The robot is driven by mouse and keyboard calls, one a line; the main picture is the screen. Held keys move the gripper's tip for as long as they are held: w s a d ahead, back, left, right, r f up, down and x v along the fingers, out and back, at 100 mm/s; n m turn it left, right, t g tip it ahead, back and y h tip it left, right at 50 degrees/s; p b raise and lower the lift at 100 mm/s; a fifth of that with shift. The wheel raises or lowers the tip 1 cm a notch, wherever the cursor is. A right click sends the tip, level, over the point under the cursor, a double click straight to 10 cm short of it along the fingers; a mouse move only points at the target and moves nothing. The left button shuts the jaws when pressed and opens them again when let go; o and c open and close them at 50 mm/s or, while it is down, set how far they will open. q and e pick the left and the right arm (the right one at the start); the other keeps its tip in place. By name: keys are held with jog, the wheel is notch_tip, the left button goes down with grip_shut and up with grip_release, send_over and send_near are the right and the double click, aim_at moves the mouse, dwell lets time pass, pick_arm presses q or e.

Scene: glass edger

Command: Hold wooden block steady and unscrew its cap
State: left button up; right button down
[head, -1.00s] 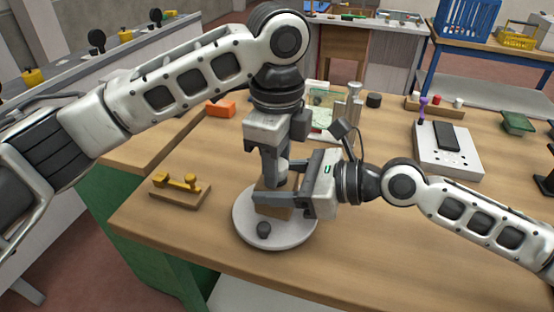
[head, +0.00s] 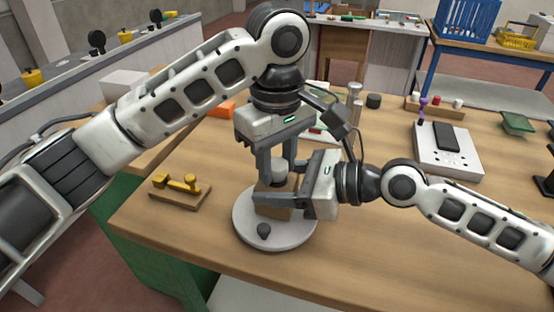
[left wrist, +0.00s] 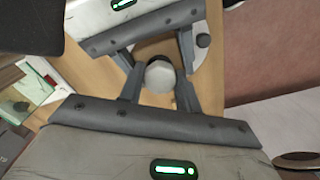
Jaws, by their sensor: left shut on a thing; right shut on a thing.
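The wooden block (head: 276,213) stands on a round pale plate (head: 244,227) on the bench. A whitish faceted cap (head: 279,172) sits on top of it; the left wrist view shows the cap (left wrist: 159,76) from above. My left gripper (head: 278,178) points down from above and is shut on the cap, with one finger on each side of it. My right gripper (head: 276,199) comes in from the right, level and low, and is shut on the block. Its fingers hide much of the block. The cap's thread is not visible.
A small dark knob (head: 264,230) lies on the plate's front part. A wooden board with yellow fittings (head: 178,185) lies to the left. A white device (head: 447,157) and a rack with small coloured items (head: 436,108) are to the right. The bench's front right is clear.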

pick_arm(q)
jog(key=n, duration=1.1)
jog(key=shift+n, duration=0.3)
jog(key=o, duration=1.1)
jog(key=shift+c, duration=0.2)
jog(key=shift+s, duration=0.1)
